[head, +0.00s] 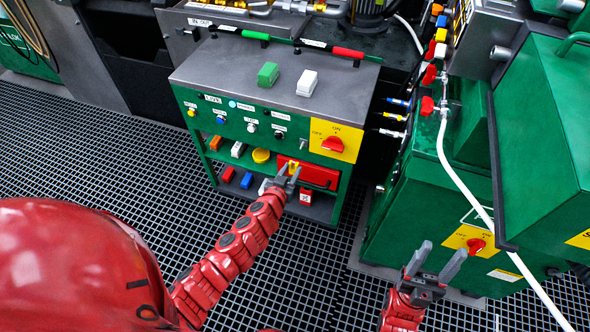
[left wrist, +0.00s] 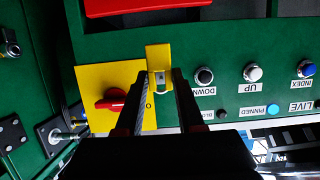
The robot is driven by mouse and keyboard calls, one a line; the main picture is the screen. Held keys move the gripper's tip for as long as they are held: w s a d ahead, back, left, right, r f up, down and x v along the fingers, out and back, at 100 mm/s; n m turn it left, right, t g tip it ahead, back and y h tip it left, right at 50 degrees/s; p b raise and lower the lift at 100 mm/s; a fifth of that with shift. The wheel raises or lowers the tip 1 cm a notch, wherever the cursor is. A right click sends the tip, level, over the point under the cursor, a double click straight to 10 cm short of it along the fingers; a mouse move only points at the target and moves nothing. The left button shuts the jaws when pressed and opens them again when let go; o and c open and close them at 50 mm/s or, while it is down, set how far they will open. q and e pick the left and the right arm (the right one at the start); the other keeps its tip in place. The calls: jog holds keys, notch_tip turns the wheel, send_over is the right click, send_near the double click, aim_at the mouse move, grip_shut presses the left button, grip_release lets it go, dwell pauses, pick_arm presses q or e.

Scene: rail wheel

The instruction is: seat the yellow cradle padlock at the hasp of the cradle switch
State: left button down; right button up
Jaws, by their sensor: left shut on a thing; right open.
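The yellow padlock (left wrist: 158,56) is between my left gripper's fingers in the left wrist view, its pale shackle (left wrist: 161,93) showing below the body. In the head view my left gripper (head: 284,176) is shut on it, with a bit of yellow (head: 293,166) at the fingertips. It is in front of the green cabinet, below and left of the yellow switch plate with a red knob (head: 333,145). This switch also shows left of the fingers in the wrist view (left wrist: 111,100). A small grey metal piece (head: 303,144), perhaps the hasp, is left of the plate. My right gripper (head: 432,262) is open and empty.
A red box (head: 318,176) sits under the panel by my left gripper. Shelves hold small coloured blocks (head: 246,181). A second red-knob switch (head: 476,244) is on the right machine, near my right gripper. A white hose (head: 464,180) hangs there. The grid floor at left is clear.

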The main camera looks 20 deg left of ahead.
pick_arm(q)
jog(key=shift+s+r, duration=0.15)
jog(key=shift+r, duration=0.1)
jog(key=shift+w+d+f+p, duration=0.1)
jog(key=shift+w+p, duration=0.15)
jog(key=shift+w, duration=1)
jog(key=shift+w+d+p, duration=0.1)
jog(key=shift+w+p, duration=0.15)
jog(key=shift+w, duration=0.95)
jog(key=shift+a, duration=0.1)
jog(key=shift+w+p, duration=0.4)
jog(key=shift+w, duration=0.85)
jog(key=shift+w, duration=0.35)
